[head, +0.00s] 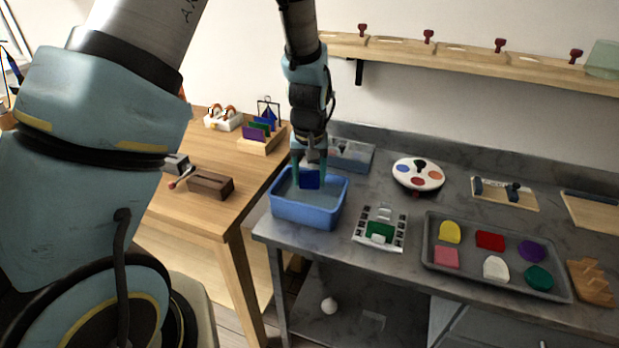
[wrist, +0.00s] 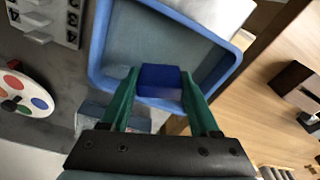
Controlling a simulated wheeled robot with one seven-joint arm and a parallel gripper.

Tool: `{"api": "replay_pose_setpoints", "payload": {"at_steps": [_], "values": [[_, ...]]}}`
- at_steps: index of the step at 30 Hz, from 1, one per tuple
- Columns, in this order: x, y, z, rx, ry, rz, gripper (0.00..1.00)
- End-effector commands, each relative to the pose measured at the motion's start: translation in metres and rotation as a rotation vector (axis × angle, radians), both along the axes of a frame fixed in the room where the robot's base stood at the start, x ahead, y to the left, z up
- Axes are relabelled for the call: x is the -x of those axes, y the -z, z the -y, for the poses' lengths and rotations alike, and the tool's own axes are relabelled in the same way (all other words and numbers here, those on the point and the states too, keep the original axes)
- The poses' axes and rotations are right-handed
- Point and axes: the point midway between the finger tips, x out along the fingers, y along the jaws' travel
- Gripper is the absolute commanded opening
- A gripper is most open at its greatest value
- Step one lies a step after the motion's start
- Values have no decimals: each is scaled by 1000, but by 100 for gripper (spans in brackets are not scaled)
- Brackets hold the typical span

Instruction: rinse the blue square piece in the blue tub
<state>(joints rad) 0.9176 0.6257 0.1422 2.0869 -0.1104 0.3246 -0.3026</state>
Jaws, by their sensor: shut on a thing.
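The blue square piece (head: 309,179) is held between the green fingers of my gripper (head: 310,172), over the blue tub (head: 309,212). In the wrist view the piece (wrist: 160,82) sits between the two fingertips of my gripper (wrist: 159,84), with the tub (wrist: 97,52) behind it. The tub stands at the left end of the grey counter and has grey-blue water in it. The piece appears within the tub's rim in the head view. I cannot tell whether its lower edge touches the water.
A tray (head: 432,258) of coloured pieces lies on the counter to the right. A white board with a green piece (head: 380,231) is beside the tub. A round palette (head: 418,174) is behind. A wooden table (head: 222,216) with a rack (head: 262,143) stands left.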

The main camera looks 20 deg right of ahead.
Motion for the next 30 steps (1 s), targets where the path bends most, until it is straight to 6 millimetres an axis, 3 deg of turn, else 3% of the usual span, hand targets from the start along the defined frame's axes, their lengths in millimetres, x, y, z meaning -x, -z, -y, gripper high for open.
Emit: {"api": "replay_pose_setpoints", "payload": {"at_steps": [18,30], "values": [[0,-51,0,0,0,1,2],[0,-54,0,0,0,1,2]]}}
